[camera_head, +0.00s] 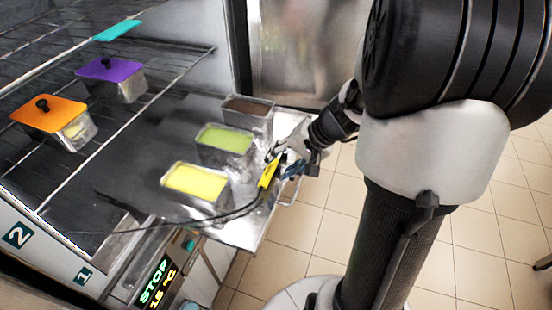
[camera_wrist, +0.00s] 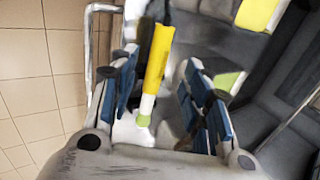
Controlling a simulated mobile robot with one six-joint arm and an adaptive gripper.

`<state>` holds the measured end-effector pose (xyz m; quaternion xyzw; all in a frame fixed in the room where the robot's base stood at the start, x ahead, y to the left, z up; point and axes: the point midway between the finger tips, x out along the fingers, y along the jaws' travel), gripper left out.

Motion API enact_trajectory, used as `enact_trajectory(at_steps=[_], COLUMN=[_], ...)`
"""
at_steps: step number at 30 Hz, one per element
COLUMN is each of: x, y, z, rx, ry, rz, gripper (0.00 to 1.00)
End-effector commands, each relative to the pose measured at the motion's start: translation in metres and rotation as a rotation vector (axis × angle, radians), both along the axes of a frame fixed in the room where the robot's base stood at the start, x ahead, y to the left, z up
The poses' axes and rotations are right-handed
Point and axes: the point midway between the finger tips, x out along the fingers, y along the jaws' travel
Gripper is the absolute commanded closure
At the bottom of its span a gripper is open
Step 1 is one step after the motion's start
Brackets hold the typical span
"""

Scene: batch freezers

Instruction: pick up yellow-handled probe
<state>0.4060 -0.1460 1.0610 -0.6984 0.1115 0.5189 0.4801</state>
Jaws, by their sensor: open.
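The yellow-handled probe (camera_head: 268,173) lies at the right end of the steel tray, beside the tubs, with a dark cable running left from it. In the wrist view the yellow handle (camera_wrist: 157,57) points down the picture to a white section and a pale green end. My gripper (camera_head: 285,169) is at the probe from the right, partly hidden by its own wrist. In the wrist view my gripper (camera_wrist: 162,95) is open, with its blue-padded fingers on either side of the probe and gaps showing on both sides.
Tubs of yellow (camera_head: 195,181), green (camera_head: 224,138) and brown (camera_head: 249,106) contents stand on the steel tray (camera_head: 243,232). A wire rack (camera_head: 170,77) holds tubs with orange (camera_head: 48,113) and purple (camera_head: 108,69) lids. A metal handle (camera_wrist: 88,60) is left of the gripper. Tiled floor lies right.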

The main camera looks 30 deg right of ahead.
Motion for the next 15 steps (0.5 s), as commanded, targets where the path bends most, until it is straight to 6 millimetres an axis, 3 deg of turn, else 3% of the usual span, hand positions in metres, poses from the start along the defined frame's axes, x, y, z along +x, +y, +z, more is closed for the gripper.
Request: enact_trajectory(at_steps=[9,15], x=[0.017,0.022], y=[0.011,0.013], z=[-0.038,-0.043], rx=[0.003,0.0], ry=[0.002,-0.001], rz=[0.002,-0.001], gripper=[0.56,0.56])
